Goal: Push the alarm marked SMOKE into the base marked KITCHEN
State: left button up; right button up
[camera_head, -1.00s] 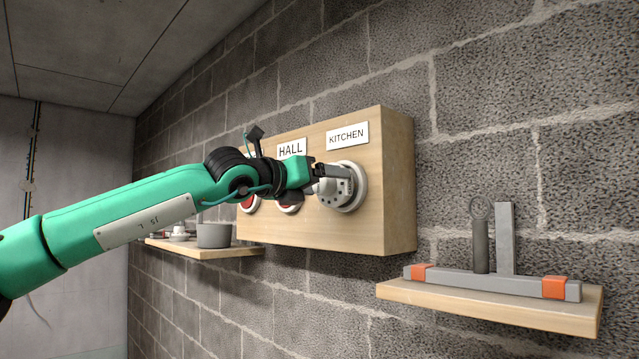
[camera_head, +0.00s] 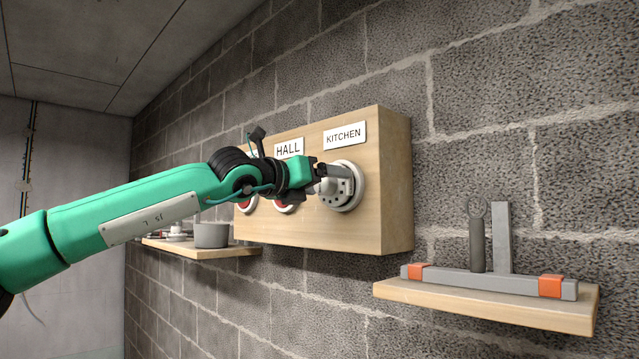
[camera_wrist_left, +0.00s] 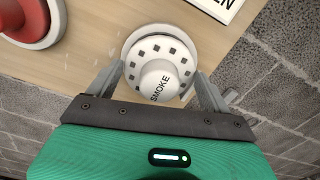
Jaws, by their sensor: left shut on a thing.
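The white round alarm marked SMOKE (camera_wrist_left: 161,70) is between the fingers of my left gripper (camera_wrist_left: 165,88), which is shut on it. In the head view the alarm (camera_head: 338,187) is at the base under the KITCHEN sign (camera_head: 345,135), with my left gripper (camera_head: 330,180) reaching it from the left. The white rim of the KITCHEN base (camera_head: 359,184) shows around and behind the alarm. Whether the alarm is fully seated I cannot tell. My right gripper is not in view.
A wooden block on the wall (camera_head: 396,190) carries the bases and the HALL sign (camera_head: 289,147). Red-faced round units sit left of the alarm, partly hidden by my arm. A left shelf holds a grey pot (camera_head: 211,236); a right shelf (camera_head: 480,305) holds a grey rack with a tool.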

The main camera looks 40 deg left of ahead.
pick_arm(q)
jog(key=shift+w, duration=0.35)
dwell(0.4)
jog(key=o, duration=0.9)
jog(key=shift+s, duration=0.15)
jog(key=s+b, duration=0.1)
jog(key=s, duration=0.2)
jog(key=s+b, duration=0.1)
jog(key=s, duration=0.2)
jog(key=s+b, duration=0.2)
jog(key=shift+s+a, duration=0.35)
jog(key=shift+s, duration=0.05)
dwell(0.5)
dwell(0.4)
